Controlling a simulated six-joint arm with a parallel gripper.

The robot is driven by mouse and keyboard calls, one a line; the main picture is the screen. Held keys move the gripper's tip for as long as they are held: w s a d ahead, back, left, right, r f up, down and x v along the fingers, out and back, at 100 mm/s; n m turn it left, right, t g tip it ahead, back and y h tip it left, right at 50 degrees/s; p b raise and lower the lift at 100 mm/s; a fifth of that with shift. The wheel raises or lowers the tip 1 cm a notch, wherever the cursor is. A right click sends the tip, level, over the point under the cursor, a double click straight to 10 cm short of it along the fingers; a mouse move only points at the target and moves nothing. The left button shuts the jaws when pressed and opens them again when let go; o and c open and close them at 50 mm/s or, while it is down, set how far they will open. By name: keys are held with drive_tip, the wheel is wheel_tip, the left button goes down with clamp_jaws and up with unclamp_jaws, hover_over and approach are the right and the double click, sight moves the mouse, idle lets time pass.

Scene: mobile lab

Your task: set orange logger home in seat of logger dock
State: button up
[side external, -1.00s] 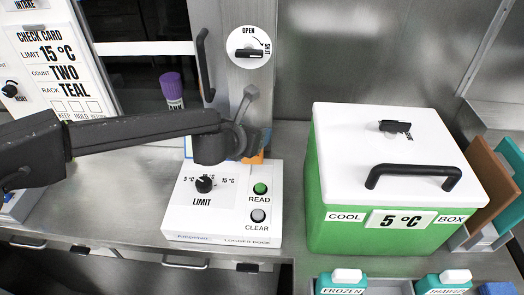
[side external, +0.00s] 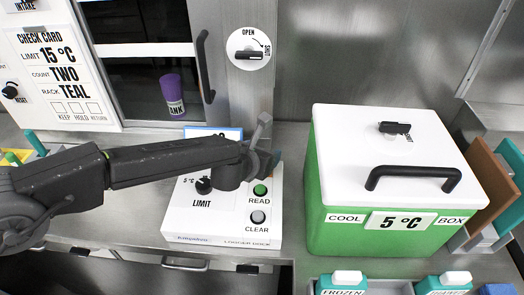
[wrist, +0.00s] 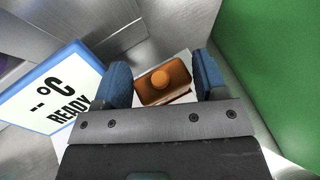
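The orange logger (wrist: 166,80), a block with a round knob on top, shows between the two blue fingers of my gripper (wrist: 164,82) in the wrist view. It lies at a slight angle to the fingers, and they appear to be open around it. The white logger dock (side external: 222,235) sits on the bench under my gripper in the side view. Its blue-edged screen (wrist: 55,95) reads "-- °C READY". My gripper covers the back right of the dock in the side view (side external: 262,155), so the logger is hidden there. I cannot tell how deep the logger sits in the seat.
A green cool box (side external: 360,240) with a white lid and black handle stands close to the right of the dock. A steel post (side external: 243,90) rises behind the dock. Bench is clear before the dock.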

drive_tip(key=o, duration=0.4)
drive_tip(key=shift+r, duration=0.1)
drive_tip(key=shift+s+r, duration=0.1)
drive_tip(key=shift+r, duration=0.05)
drive_tip(key=v, duration=1.1)
drive_tip(key=shift+s+a+r, duration=0.15)
drive_tip(key=shift+s+a, duration=0.05)
drive_tip(key=shift+s, duration=0.1)
drive_tip(key=shift+a, duration=0.1)
